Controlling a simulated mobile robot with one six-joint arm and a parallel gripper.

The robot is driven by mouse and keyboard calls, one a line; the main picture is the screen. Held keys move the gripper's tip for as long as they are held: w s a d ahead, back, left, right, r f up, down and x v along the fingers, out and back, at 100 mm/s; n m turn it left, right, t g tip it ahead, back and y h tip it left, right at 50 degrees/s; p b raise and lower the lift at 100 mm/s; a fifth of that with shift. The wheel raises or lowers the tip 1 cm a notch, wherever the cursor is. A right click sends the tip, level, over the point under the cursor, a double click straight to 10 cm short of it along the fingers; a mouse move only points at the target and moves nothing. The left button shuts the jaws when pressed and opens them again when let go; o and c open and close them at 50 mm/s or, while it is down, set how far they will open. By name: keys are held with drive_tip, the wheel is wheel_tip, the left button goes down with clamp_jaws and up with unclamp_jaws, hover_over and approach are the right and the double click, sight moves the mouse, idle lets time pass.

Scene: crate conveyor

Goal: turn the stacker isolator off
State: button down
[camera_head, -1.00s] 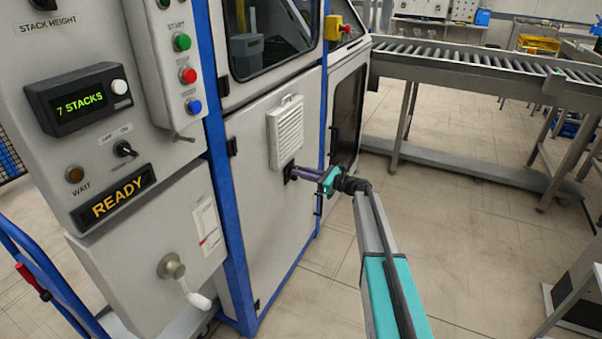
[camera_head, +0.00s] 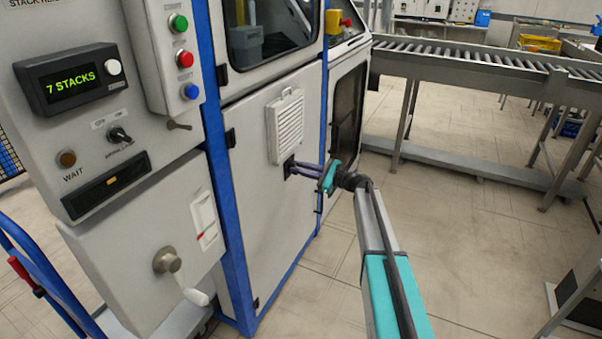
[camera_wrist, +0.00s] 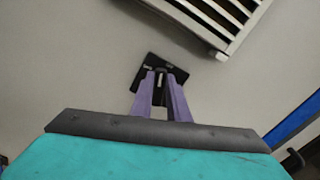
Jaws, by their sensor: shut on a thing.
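My gripper (camera_head: 292,168) reaches the pale machine door just below its louvred vent, and its purple fingers are closed at a small black plate. In the wrist view, the black plate (camera_wrist: 146,69) sits on the door panel, tilted in the picture. My gripper (camera_wrist: 160,82) is shut on a small fitting on this plate, largely hidden between the fingers. I cannot read any isolator label. A silver rotary knob with a white lever (camera_head: 190,292) is on the lower left cabinet, apart from my gripper.
The louvred vent (camera_head: 286,125) is just above my gripper. The control panel at left has a "7 STACKS" display (camera_head: 72,84), push buttons and a nearly dark status display (camera_head: 107,187). A roller conveyor (camera_head: 480,65) stands behind.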

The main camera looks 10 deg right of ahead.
drive_tip(key=shift+s+a+f+n+b, duration=0.15)
drive_tip(key=shift+f+n+b, duration=0.15)
drive_tip(key=shift+n+b, duration=1.9)
drive_tip(key=shift+s+a+f+n+b, duration=0.1)
drive_tip(key=shift+s+f+n+b, duration=0.15)
drive_tip(key=shift+n+b, duration=1.95)
drive_tip(key=shift+s+a+f+n+b, duration=0.15)
drive_tip(key=shift+f+n+b, duration=0.15)
drive_tip(key=shift+n+b, duration=1.85)
drive_tip(key=shift+n, duration=0.35)
drive_tip(key=c, duration=1.7)
unclamp_jaws()
drive_tip(key=shift+w+r, duration=0.1)
drive_tip(key=shift+d, duration=0.1)
